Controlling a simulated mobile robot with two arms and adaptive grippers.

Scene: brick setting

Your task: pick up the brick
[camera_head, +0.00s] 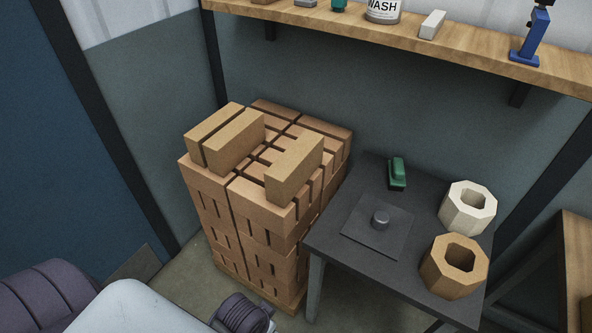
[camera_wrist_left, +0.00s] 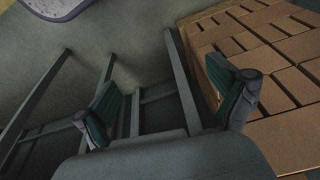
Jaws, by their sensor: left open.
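Several tan bricks are stacked in a tall block (camera_head: 262,225) left of centre in the head view. Two bricks lie side by side on top at the left, a rear one (camera_head: 207,128) and a front one (camera_head: 236,142). A single brick (camera_head: 295,168) lies on top at the right front. In the left wrist view my left gripper (camera_wrist_left: 172,104) is open and empty, with its two dark green pads wide apart. The brick stack (camera_wrist_left: 262,62) shows to the right of its right finger. I cannot tell which brick is meant. My right gripper is not in view.
A dark table (camera_head: 335,232) stands right of the stack, close to it. A wooden shelf (camera_head: 470,57) runs above.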

